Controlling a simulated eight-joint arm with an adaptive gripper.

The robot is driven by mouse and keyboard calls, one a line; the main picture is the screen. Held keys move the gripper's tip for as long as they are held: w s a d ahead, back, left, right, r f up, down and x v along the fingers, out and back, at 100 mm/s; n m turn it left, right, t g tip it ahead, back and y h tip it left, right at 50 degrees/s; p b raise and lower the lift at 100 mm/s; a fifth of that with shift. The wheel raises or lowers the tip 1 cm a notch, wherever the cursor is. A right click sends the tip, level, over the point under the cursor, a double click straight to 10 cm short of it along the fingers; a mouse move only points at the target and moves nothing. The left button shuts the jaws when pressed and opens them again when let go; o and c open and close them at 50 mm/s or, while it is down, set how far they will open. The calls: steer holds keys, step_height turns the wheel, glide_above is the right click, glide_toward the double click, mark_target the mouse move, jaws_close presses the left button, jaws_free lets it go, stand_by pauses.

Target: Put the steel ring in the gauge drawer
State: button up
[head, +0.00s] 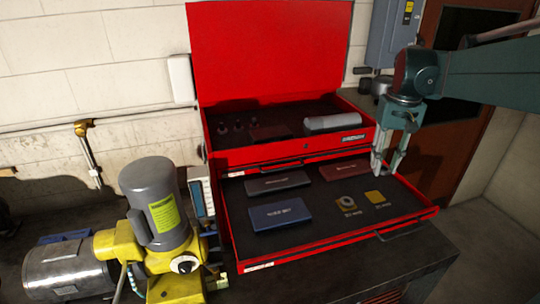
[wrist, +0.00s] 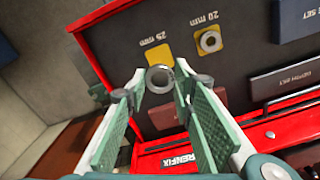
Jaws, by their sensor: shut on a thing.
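My gripper (head: 385,168) hangs over the right part of the open red gauge drawer (head: 328,218). In the wrist view my gripper (wrist: 160,84) is shut on the steel ring (wrist: 160,79), which sits between the fingertips with its hole showing. In the head view the ring cannot be made out. A bare yellow square (head: 375,197) labelled 25 mm lies in the drawer; it also shows in the wrist view (wrist: 157,54), just beyond the held ring. Beside it, another ring (head: 347,202) lies on a yellow square labelled 20 mm; it also shows in the wrist view (wrist: 209,41).
The drawer also holds a blue case (head: 280,213), a dark grey case (head: 277,182) and a dark red case (head: 344,170). The chest's upper tray (head: 265,131) and raised lid (head: 270,50) stand behind. A yellow and grey motor (head: 155,215) stands at left.

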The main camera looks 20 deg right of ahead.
glide_above(375, 196)
steer(key=shift+s+f, duration=0.1)
steer(key=shift+f, duration=2.85)
steer(key=shift+f, duration=2.05)
steer(key=shift+f, duration=0.15)
steer(key=o, duration=0.9)
steer(key=shift+r, duration=6.15)
